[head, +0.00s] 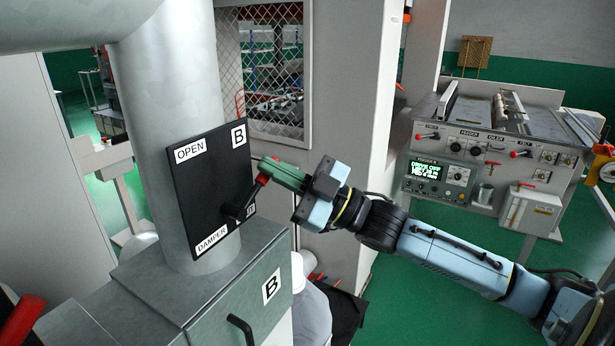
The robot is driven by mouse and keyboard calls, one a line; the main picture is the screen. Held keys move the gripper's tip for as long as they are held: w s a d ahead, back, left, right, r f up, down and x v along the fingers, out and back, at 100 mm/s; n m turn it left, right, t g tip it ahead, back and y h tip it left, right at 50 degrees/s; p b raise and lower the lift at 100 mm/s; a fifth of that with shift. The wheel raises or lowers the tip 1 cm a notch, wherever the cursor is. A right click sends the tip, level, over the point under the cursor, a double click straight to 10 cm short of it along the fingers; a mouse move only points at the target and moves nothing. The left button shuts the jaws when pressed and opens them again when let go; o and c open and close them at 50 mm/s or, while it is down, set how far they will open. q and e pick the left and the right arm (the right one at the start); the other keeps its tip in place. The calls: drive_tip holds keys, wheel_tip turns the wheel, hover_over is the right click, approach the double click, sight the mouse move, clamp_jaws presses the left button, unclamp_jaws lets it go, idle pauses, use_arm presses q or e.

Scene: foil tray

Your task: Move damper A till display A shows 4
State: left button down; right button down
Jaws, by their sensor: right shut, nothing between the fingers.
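A black damper plate (200,185) marked B, with OPEN and DAMPER labels, is on the grey vertical duct. Its black lever (237,210) slants up to the right and ends in a red grip (258,187). My right gripper (262,165) comes in from the right, with green fingers shut and empty beside the upper end of the red grip; I cannot tell whether they touch. Another label at the plate's lower right is partly hidden by the lever. No damper or display marked A can be made out. My left gripper is not in view.
Below the plate is a grey box (215,305) marked B with a black handle. A red cylindrical part (20,320) shows at the lower left corner. A machine at right carries a green-text display (426,172), too small to read surely. Green floor lies between.

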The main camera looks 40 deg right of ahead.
wheel_tip(320, 180, up, 4)
drive_tip(key=s+a+p, duration=0.1)
drive_tip(key=p, duration=0.2)
drive_tip(key=s+d+f+n+y+b, duration=0.2)
drive_tip(key=s+d+f+n+b, duration=0.45)
drive_tip(key=d+n, duration=0.4)
wheel_tip(320, 180, down, 10)
drive_tip(key=w+n+h+b, duration=0.1)
drive_tip(key=w+n+b, duration=0.15)
drive_tip(key=n, duration=2.25)
drive_tip(key=w+a+r+p, duration=0.6)
drive_tip(key=a+r, duration=0.1)
drive_tip(key=r, duration=0.1)
drive_tip(key=shift+p, duration=0.3)
